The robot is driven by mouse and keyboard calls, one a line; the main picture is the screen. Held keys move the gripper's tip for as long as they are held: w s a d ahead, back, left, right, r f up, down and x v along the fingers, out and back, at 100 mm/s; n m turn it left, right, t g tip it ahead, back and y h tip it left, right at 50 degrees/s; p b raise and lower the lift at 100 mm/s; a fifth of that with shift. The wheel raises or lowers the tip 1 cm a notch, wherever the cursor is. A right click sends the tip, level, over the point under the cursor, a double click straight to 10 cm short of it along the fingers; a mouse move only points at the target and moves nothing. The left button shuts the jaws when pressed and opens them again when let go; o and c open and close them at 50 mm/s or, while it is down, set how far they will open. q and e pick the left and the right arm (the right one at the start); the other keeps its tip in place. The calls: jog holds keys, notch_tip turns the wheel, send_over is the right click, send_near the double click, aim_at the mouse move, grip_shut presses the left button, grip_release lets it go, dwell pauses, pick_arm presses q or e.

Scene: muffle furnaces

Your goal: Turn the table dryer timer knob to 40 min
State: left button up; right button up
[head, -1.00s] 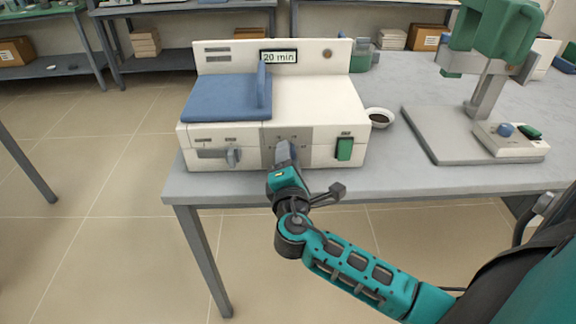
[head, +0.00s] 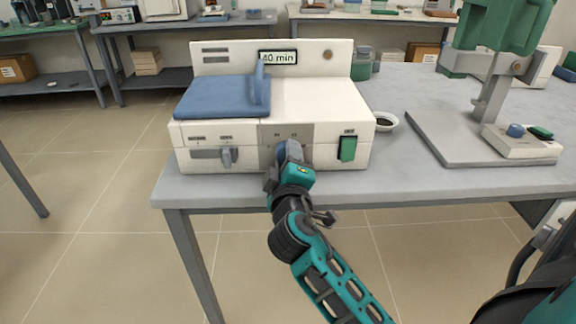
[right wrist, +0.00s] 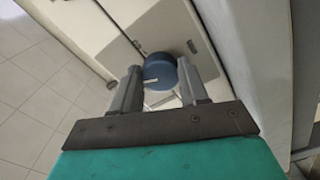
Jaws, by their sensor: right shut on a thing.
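The table dryer (head: 320,100) is a white box with a blue lid pad, standing at the front left of the grey table. Its display (head: 278,57) reads 40 min. The blue round timer knob (right wrist: 160,70) shows a white pointer mark in the right wrist view; in the head view it is mostly hidden by my gripper. My right gripper (right wrist: 160,88) is shut on the knob, one finger on each side; it also shows in the head view (head: 284,160) at the middle of the dryer's front. My left gripper is not in view.
A grey slider lever (head: 227,157) is left of the knob and a green switch (head: 348,148) is right of it. A small bowl (head: 385,121) stands beside the dryer.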

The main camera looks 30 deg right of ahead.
jog(key=shift+f+m, duration=0.15)
jog(key=shift+m, duration=0.35)
jog(key=shift+b, duration=0.3)
jog(key=o, duration=1.1)
jog(key=shift+c, duration=0.2)
